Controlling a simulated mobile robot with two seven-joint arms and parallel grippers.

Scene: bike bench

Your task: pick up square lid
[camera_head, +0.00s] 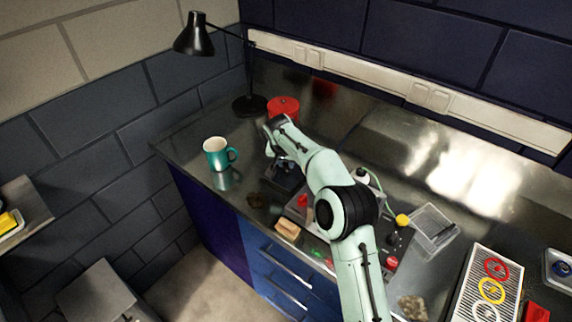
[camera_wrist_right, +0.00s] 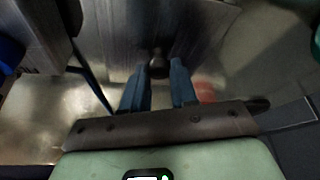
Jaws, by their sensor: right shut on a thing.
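The square lid (camera_wrist_right: 115,35) is a grey metallic plate with a small dark knob (camera_wrist_right: 158,66), in the right wrist view. My right gripper (camera_wrist_right: 158,78) has its two blue-grey fingers closed in on either side of the knob. In the head view my right gripper (camera_head: 283,160) points down over the left part of the bench, beside a small dark box-like thing (camera_head: 283,180). My arm and hand hide much there, and I cannot make out the lid clearly in that view. My left gripper is not in view.
A teal mug (camera_head: 217,154) stands left of the gripper. A red round container (camera_head: 284,106) and a black lamp (camera_head: 249,103) stand behind. A wooden block (camera_head: 287,228), a clear tray (camera_head: 436,222) and a rack with coloured rings (camera_head: 470,290) lie nearer. The bench's back right is clear.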

